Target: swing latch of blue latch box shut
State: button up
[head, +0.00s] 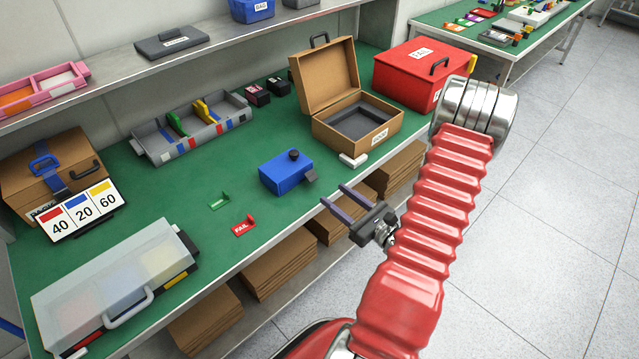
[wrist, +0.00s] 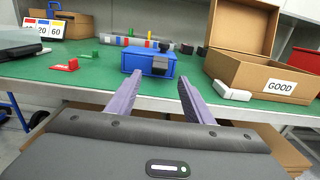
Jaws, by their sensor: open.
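The blue latch box (head: 284,174) sits on the green bench top near its front edge, with a dark round knob on top. Its dark grey latch (head: 309,176) sticks out at the right front corner in the head view. In the wrist view the blue box (wrist: 138,62) is straight ahead, and the latch (wrist: 160,66) shows as a grey block on its front face at the right. My gripper (head: 334,197) is open and empty, in front of the bench edge and apart from the box. Its two purple fingers (wrist: 159,84) point toward the box in the wrist view.
An open cardboard box (head: 398,128) labelled GOOD stands behind right, with a white block (head: 353,160) by its corner. A red box (head: 425,72) is farther right. Red (head: 243,227) and green (head: 219,201) tags lie left. Bench between them and the blue box is clear.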

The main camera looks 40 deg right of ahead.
aim_at(314, 179)
jog(key=shift+w, duration=3.95)
jog(key=shift+a, duration=0.1)
jog(key=c, duration=1)
